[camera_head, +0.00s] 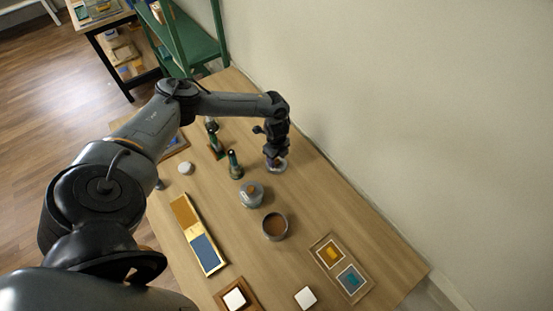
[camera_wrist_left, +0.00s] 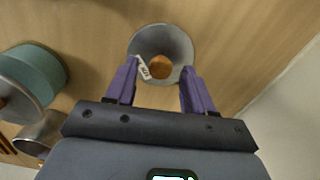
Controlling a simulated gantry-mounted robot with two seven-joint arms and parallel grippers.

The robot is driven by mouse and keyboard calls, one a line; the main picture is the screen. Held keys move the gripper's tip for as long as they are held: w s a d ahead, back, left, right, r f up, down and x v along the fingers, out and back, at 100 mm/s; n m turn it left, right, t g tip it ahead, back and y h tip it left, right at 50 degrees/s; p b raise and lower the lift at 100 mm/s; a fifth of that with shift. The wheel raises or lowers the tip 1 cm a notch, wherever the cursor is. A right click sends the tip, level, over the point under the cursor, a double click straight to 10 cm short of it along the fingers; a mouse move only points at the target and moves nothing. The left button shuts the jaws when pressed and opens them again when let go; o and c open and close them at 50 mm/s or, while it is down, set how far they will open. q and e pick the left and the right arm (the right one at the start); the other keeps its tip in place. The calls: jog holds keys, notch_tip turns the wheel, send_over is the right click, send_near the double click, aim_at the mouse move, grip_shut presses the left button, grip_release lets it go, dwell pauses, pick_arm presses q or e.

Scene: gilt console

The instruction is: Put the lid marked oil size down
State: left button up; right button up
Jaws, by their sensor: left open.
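A round grey lid (camera_wrist_left: 178,41) with an orange-brown knob (camera_wrist_left: 160,67) and a small white tag lies on the wooden table in the left wrist view. The writing on the tag is too small to read surely. In the head view the lid (camera_head: 281,166) shows partly beneath my left gripper (camera_head: 275,159). In the left wrist view the gripper (camera_wrist_left: 158,72) is open, its two purple fingers apart on either side of the knob and holding nothing. Whether the fingers touch the lid, I cannot tell. My right gripper is not in view.
A lidded grey pot (camera_head: 251,196) and an open pot with a brown inside (camera_head: 275,226) stand nearer the camera. Dark green bottles (camera_head: 235,165) stand left of the gripper. A two-colour tray (camera_head: 198,236) and a board with yellow and blue squares (camera_head: 341,266) lie nearby. A wall borders the right.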

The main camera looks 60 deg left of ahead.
aim_at(277, 160)
pick_arm(q)
notch_tip(277, 160, up, 10)
jog(key=w+d+f+m+t+h, duration=0.1)
jog(key=d+t+h, duration=0.15)
jog(key=d, duration=1.55)
jog(key=d+f+t+h, duration=0.1)
jog(key=d+f+t, duration=0.15)
jog(key=d, duration=1.45)
jog(key=s+d+r+n+t+y, duration=0.1)
jog(key=s+r+n+t, duration=0.1)
jog(key=s+r+n, duration=0.4)
jog(key=s+a+r+n+g+y, duration=0.1)
jog(key=s+a+n+g+y, duration=0.1)
jog(key=s+a+n, duration=0.5)
jog(key=s+a+g, duration=0.1)
jog(key=s, duration=0.2)
jog(key=shift+a+n, duration=0.2)
jog(key=shift+n, duration=0.2)
